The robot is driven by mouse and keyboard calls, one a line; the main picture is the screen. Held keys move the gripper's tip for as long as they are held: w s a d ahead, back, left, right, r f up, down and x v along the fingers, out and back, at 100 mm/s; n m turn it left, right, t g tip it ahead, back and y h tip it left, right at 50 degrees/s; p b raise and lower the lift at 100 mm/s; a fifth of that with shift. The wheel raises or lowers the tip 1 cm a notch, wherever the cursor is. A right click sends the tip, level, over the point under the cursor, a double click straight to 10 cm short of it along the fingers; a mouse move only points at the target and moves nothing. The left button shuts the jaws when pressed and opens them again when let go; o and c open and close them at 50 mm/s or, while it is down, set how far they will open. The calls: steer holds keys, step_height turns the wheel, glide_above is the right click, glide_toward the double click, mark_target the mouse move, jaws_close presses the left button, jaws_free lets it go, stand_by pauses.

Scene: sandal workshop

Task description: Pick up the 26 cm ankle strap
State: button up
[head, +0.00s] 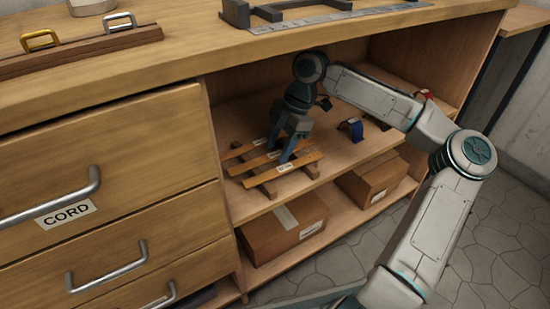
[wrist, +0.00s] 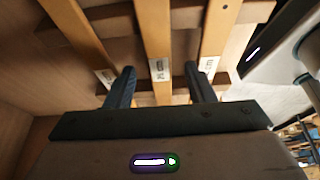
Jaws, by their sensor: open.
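Three tan ankle straps lie side by side across a small wooden rack (head: 268,188) on the cabinet shelf. Each has a white size label. In the wrist view they are the left strap (wrist: 78,32), the middle strap (wrist: 155,35) and the right strap (wrist: 216,30). The middle label seems to read 26 cm, but the print is small and blurred; I cannot read the other numbers surely. My gripper (head: 280,154) is open and low over the rack. In the wrist view its fingers (wrist: 161,84) stand on either side of the middle strap, with nothing gripped.
Cardboard boxes (head: 275,240) are on the level below. The countertop (head: 200,50) overhangs the shelf, and a cabinet wall closes its left side. Shelf room is free right of the rack.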

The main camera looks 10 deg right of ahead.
steer(key=c, duration=1.1)
steer(key=shift+o, duration=0.2)
steer(key=shift+r, duration=0.15)
